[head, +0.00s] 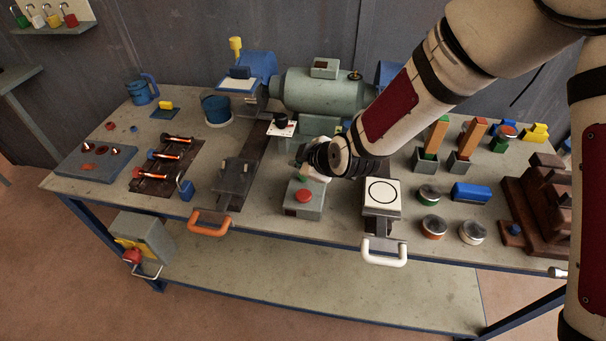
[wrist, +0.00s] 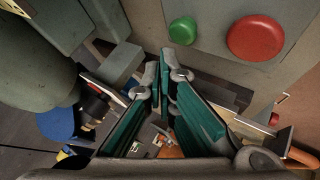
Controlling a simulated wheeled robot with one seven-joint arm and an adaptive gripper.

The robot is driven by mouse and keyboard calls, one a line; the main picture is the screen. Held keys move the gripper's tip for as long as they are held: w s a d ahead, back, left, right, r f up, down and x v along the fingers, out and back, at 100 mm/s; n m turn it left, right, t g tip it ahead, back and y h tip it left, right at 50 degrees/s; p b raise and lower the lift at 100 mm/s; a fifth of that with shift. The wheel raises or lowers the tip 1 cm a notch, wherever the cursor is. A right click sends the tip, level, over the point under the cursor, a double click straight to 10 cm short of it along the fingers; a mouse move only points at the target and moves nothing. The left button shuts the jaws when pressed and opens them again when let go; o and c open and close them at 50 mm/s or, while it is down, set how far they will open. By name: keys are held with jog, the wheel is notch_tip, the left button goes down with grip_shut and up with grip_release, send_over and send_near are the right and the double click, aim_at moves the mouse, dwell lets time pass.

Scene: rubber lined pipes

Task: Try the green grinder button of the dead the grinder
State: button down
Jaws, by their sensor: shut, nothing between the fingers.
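The grinder (head: 325,92) is a grey-green motor with blue guards on a stand at the back of the bench. Its grey button box (head: 318,207) sits in front, with a large red button (head: 304,195). In the wrist view the round green button (wrist: 183,31) is plain to see, left of the larger red button (wrist: 255,38), on the box's pale face. My gripper (wrist: 166,74) is shut and empty, its tips just below the green button in the picture; I cannot tell whether they touch the box. In the head view my wrist largely hides the gripper and the green button.
A white-handled plate (head: 382,197) stands close to the right of the box, and an orange-handled slide (head: 209,222) to its left. A grey box (head: 145,240) hangs at the lower left.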

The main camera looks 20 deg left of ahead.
aim_at(301, 177)
jog(key=shift+r+p, duration=0.75)
jog(key=shift+r, duration=1.6)
jog(key=s+d+r+m+h, duration=0.1)
jog(key=d+r+m+h, duration=0.15)
jog(key=d+r, duration=0.5)
jog(key=s+d+r+m+t+h, duration=0.1)
jog(key=d+r+m, duration=0.3)
jog(key=d, duration=0.6)
jog(key=s+d+r+m+h, duration=0.1)
jog(key=d+r+m+h, duration=0.15)
jog(key=d+r, duration=0.5)
jog(key=s+d+r+m+h, duration=0.1)
jog(key=s+d+r+m, duration=0.2)
jog(key=s+d+m, duration=0.8)
jog(key=s+d, duration=0.5)
jog(key=s, duration=0.3)
jog(key=shift+s+d+g+h, duration=0.2)
jog(key=shift+d+g+h, duration=0.1)
jog(key=shift+d+g, duration=0.1)
